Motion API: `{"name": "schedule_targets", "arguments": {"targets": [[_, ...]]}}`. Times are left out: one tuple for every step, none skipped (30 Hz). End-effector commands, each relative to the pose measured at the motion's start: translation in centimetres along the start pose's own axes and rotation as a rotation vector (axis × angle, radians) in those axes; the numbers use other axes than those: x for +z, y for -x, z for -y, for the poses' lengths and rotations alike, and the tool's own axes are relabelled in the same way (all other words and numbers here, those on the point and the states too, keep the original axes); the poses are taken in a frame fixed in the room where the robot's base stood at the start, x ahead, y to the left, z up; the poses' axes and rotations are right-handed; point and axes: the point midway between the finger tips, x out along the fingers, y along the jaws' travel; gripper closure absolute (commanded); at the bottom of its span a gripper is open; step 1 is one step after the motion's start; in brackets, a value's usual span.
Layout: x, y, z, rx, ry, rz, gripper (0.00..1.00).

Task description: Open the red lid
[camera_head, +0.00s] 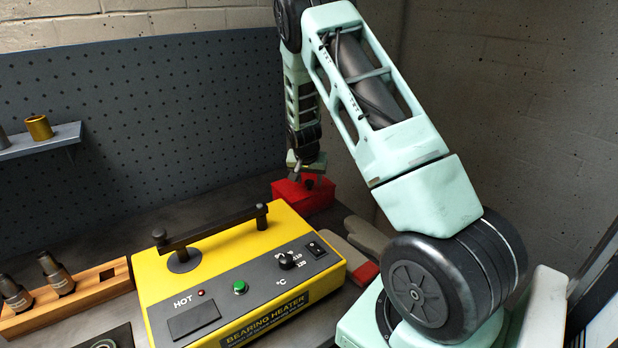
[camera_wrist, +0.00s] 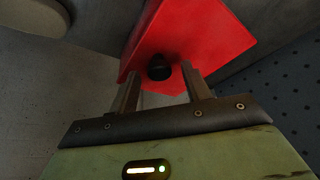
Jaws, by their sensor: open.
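The red lid (camera_head: 291,190) is on a red box at the back of the bench, behind the yellow heater. In the wrist view the red lid (camera_wrist: 200,35) fills the upper middle, with a dark round knob (camera_wrist: 159,67) on it. My gripper (camera_wrist: 160,82) is open, with its two fingers on either side of the knob and a gap showing between them and it. In the head view my gripper (camera_head: 305,172) hangs just over the lid and hides part of it. The box's inside is not visible.
The yellow bearing heater (camera_head: 240,265) with a black bar on top stands in front of the red box. A wooden block (camera_head: 92,290) holding dark tool holders is at left. A grey pegboard (camera_head: 140,130) rises behind. Grey and red gloves (camera_head: 360,250) seem to lie right of the heater.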

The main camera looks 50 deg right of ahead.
Motion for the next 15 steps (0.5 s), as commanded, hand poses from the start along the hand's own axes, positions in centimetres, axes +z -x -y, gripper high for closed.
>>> {"name": "schedule_targets", "arguments": {"targets": [[0.00,-0.02,0.01,0.000,0.000,0.000,0.52],[0.00,-0.01,0.01,0.000,0.000,0.000,0.52],[0.00,-0.01,0.00,0.000,0.000,0.000,0.52],[0.00,-0.01,0.00,0.000,0.000,0.000,0.52],[0.00,0.00,0.00,0.000,0.000,0.000,0.52],[0.00,0.00,0.00,0.000,0.000,0.000,0.60],[0.00,0.00,0.00,0.000,0.000,0.000,0.69],[0.00,0.00,0.00,0.000,0.000,0.000,0.77],[0.01,0.01,0.00,0.000,0.000,0.000,0.88],[0.01,0.01,0.00,0.000,0.000,0.000,0.97],[0.01,0.01,0.00,0.000,0.000,0.000,1.00],[0.01,0.01,0.00,0.000,0.000,0.000,1.00],[0.01,0.02,0.00,0.000,0.000,0.000,1.00],[0.00,0.03,0.00,0.001,0.000,0.001,1.00],[-0.02,0.06,0.01,0.002,0.001,0.002,1.00]]}}
